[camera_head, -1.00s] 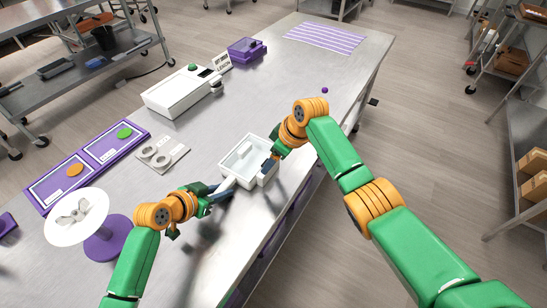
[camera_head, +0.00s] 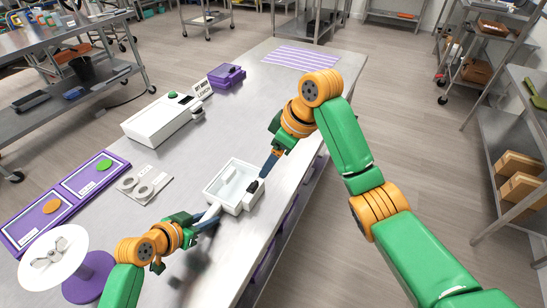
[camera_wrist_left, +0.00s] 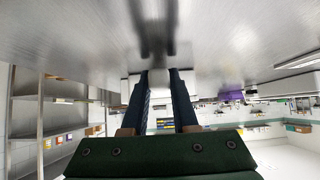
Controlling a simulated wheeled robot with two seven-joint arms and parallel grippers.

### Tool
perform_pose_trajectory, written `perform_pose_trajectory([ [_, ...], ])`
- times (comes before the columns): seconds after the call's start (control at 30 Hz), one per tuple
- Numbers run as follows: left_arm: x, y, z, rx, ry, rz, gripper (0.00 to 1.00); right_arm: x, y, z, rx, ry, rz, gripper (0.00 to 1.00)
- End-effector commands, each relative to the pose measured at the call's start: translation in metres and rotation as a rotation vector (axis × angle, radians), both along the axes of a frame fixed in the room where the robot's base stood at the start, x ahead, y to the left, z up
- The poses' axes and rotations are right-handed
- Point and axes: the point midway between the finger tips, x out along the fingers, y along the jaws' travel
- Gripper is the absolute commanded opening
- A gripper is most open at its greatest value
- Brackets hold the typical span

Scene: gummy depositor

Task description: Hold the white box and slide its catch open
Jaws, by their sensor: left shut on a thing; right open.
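The white box (camera_head: 213,193) is an open-topped tray with a pale inside, standing on the metal table in the head view. A white block on its right side carries a small dark catch (camera_head: 252,187). My left gripper (camera_head: 211,219) is shut on the white tab at the box's near left corner. The left wrist view shows its two dark fingers (camera_wrist_left: 160,78) with a pale piece between them. My right gripper (camera_head: 265,175) is open, with its dark fingers pointing down just above and beside the catch. I cannot tell whether they touch it.
A white machine (camera_head: 160,122) with a green button stands behind on the table. The table right of the box is narrow.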

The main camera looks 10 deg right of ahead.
Motion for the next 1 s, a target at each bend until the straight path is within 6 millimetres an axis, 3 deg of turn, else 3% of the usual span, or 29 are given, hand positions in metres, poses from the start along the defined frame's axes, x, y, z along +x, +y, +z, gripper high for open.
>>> perform_pose_trajectory([
  [0.03,0.0,0.0,-0.001,0.001,0.002,-0.001,0.0,0.0,0.0,0.0,0.0,0.0,0.0,0.72],
  [0.07,0.0,0.0,-0.001,0.001,0.002,-0.001,0.32,0.0,0.0,0.0,0.0,0.0,0.0,0.72],
  [0.1,0.0,0.0,-0.001,0.001,0.002,-0.001,0.43,0.0,0.0,0.0,0.0,0.0,0.0,0.72],
  [0.17,0.0,0.0,-0.001,0.0,0.001,-0.001,0.59,0.0,0.0,0.0,0.0,0.0,0.0,0.72],
  [0.2,0.0,0.0,0.0,0.0,0.001,-0.001,0.62,0.0,0.0,0.0,0.0,0.0,0.0,0.72],
  [0.53,-0.004,0.004,0.004,0.0,-0.002,0.002,0.62,0.0,0.0,-0.001,0.0,0.0,0.001,0.72],
  [1.0,-0.068,0.054,0.072,0.002,0.001,0.001,0.62,0.0,0.0,-0.001,0.0,0.0,0.001,0.72],
])
